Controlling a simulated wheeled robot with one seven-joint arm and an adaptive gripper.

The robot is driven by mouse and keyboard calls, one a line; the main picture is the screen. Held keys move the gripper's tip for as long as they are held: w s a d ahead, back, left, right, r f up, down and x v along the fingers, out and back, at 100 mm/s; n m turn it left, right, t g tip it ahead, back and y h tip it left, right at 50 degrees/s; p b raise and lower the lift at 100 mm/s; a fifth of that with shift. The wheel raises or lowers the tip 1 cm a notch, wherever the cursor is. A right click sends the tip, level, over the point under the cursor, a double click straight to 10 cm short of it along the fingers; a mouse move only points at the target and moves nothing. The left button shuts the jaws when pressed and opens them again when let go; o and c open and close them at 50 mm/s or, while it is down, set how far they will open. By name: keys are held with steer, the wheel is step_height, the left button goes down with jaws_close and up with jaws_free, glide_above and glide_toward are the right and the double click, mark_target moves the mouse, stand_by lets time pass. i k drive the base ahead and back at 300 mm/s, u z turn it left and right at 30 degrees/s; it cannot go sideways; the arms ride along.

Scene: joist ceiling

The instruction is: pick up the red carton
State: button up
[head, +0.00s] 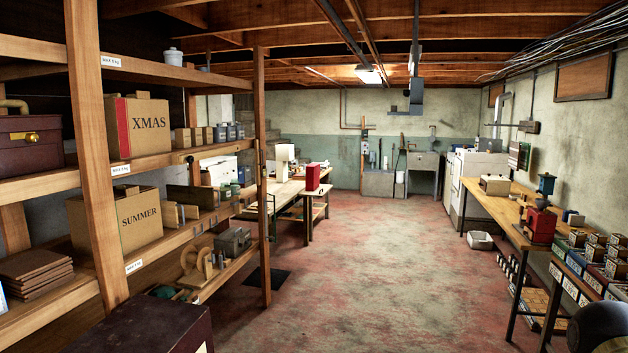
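A red box-shaped thing (313,177), which looks like the red carton, stands upright on a light wooden table (286,189) left of the middle of the head view, some way off. A second red thing (540,226), bulkier and with uneven outlines, stands on the workbench at the right; I cannot tell just what it is. My gripper is not in view. A dark rounded shape at the lower right edge looks like part of my own arm.
Wooden shelves with XMAS (145,127) and SUMMER (138,216) boxes fill the left. A workbench (497,207) with several small boxes runs along the right wall. A white tub (480,240) and a dark mat (268,278) lie on the floor (375,260). The middle floor is clear.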

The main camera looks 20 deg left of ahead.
mark_target(312, 170)
steer(key=u, duration=0.1)
steer(key=i, duration=1.95)
steer(key=u, duration=0.25)
steer(key=i, duration=1.65)
steer(key=u, duration=0.35)
steer(key=i, duration=1.65)
steer(key=u, duration=0.4)
steer(key=i, duration=2.95)
steer(key=u, duration=0.2)
